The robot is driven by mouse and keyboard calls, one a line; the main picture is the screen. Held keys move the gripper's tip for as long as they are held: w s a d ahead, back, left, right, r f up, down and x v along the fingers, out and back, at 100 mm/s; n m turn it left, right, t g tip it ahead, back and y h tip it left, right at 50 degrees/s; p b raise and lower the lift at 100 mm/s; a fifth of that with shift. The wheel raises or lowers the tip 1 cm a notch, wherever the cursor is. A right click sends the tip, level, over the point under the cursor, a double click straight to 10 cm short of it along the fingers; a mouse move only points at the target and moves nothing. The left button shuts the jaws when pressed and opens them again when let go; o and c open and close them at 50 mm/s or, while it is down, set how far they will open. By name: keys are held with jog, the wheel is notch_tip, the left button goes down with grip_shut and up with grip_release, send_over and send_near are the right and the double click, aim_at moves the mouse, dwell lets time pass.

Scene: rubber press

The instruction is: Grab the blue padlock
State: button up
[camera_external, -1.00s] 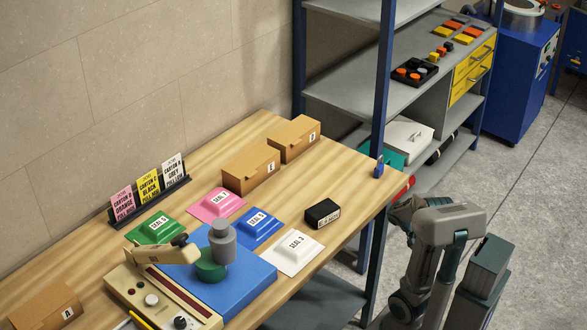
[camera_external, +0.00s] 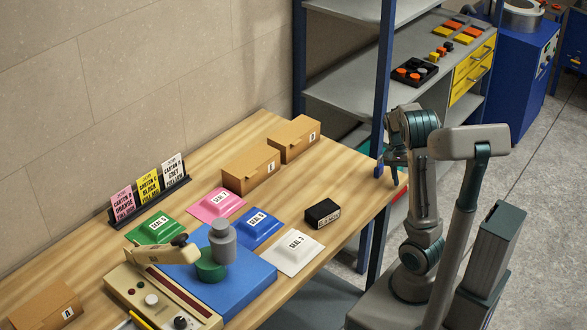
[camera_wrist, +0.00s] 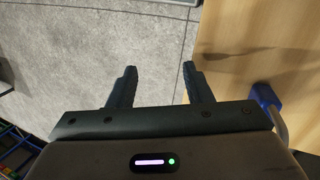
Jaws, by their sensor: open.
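The blue padlock (camera_external: 379,169) is at the far right corner of the wooden table, partly hidden by my gripper in the outside view. In the wrist view the padlock (camera_wrist: 266,97) shows at the right, its blue body by the table edge and its grey shackle partly cut off by my gripper housing. My gripper (camera_wrist: 159,68) is open and empty, with its two fingers apart over the grey floor. The padlock lies to the right of both fingers, not between them. In the outside view my gripper (camera_external: 396,172) is close beside the table corner.
The wooden table (camera_external: 340,190) holds cartons (camera_external: 250,168), coloured seal pads, a black box (camera_external: 322,213) and a press on a blue base (camera_external: 255,283). A metal shelf with a dark blue post (camera_external: 382,90) stands right behind the table corner.

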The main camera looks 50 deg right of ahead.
aim_at(379, 166)
jog(key=w+r+t+p, duration=0.1)
jog(key=w+r+p, duration=0.2)
jog(key=r, duration=0.1)
jog(key=w+d+r+t+p, duration=0.1)
jog(key=w+r+p, duration=0.1)
jog(key=w+r, duration=0.2)
jog(key=w+d+r+t+p, duration=0.1)
jog(key=w+r+p, duration=0.2)
jog(key=w+r, duration=0.1)
jog(key=shift+d+m+h+p, duration=0.15)
jog(key=shift+m+h+p, duration=0.15)
jog(key=shift+m+p, duration=0.1)
jog(key=shift+w+t, duration=0.25)
jog(key=shift+t, duration=0.05)
notch_tip(379, 166, down, 8)
jog(key=shift+f, duration=0.25)
jog(key=shift+s+f+p, duration=0.2)
jog(key=shift+f+p, duration=0.15)
jog(key=shift+f, duration=2.3)
grip_shut()
